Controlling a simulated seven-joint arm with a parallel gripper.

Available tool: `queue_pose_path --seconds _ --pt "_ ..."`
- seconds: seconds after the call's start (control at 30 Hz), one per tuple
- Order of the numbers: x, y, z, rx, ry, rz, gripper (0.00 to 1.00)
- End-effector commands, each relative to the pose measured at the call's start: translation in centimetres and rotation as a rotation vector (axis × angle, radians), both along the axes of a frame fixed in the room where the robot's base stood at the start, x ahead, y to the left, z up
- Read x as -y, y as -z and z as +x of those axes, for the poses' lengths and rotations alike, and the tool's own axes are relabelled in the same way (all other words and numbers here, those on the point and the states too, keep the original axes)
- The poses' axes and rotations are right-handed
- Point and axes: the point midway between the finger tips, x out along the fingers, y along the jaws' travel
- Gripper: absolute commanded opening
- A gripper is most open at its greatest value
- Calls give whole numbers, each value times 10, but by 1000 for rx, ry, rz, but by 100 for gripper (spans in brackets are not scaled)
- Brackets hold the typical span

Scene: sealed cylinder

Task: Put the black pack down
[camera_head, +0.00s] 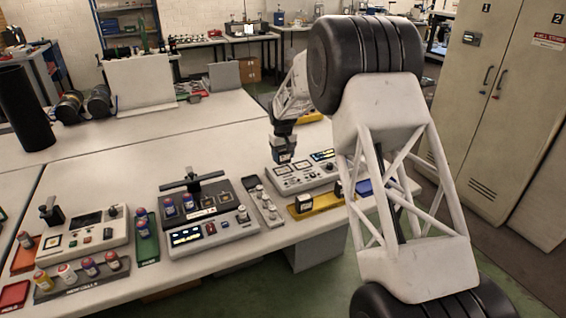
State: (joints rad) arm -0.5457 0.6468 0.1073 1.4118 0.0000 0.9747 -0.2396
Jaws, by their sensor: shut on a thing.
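My gripper (283,128) reaches down over the right part of the table. It is shut on a small black pack (284,151) with a lighter grey-blue band. The pack hangs upright at the back left edge of a light grey instrument (303,178) with dials and a lit display. I cannot tell whether the pack touches the instrument. A dark block (338,188) shows at the tray's right, partly hidden by my arm.
A grey tester (212,238) with cells and a black clamp stands left of a narrow grey tray (262,206). Further left are a green tray (147,248), another instrument (88,236) and a cell rack (80,284).

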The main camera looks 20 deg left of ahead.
Motion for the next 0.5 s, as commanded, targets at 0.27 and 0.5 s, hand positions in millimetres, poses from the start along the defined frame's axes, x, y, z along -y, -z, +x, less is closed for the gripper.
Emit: queue_pose_path --seconds 0.27,0.5 --pt "0 27 0 -1 0 -1 24" --pt "0 33 0 0 0 0 24"
